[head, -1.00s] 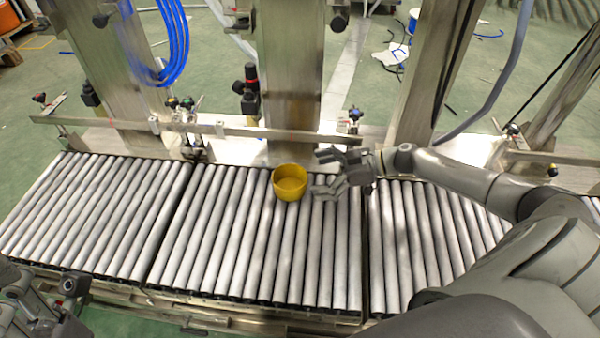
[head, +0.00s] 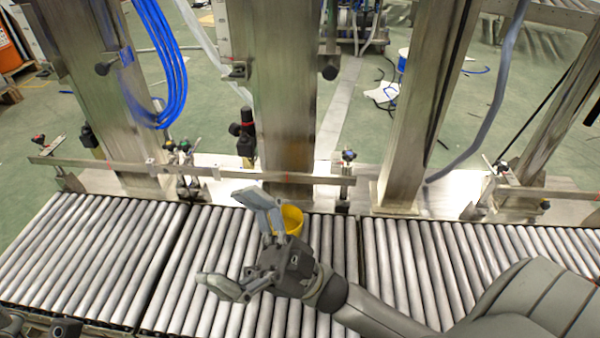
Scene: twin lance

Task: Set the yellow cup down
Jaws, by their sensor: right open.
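The yellow cup (head: 292,218) stands upright on the roller conveyor (head: 215,240), close to its far edge. It is partly hidden behind my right gripper (head: 222,238). The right gripper is open, with its two fingers spread wide and pointing left. Nothing is between the fingertips. The cup shows behind the upper finger and the palm, outside the opening; I cannot tell whether they touch. A small dark part of my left gripper (head: 66,331) shows at the bottom left corner, and its fingers cannot be made out.
A metal guide rail (head: 230,172) runs along the conveyor's far side. Steel columns (head: 286,110) stand behind it. Blue hoses (head: 165,65) hang at the upper left. The rollers at the left are clear. My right arm covers rollers at the lower right.

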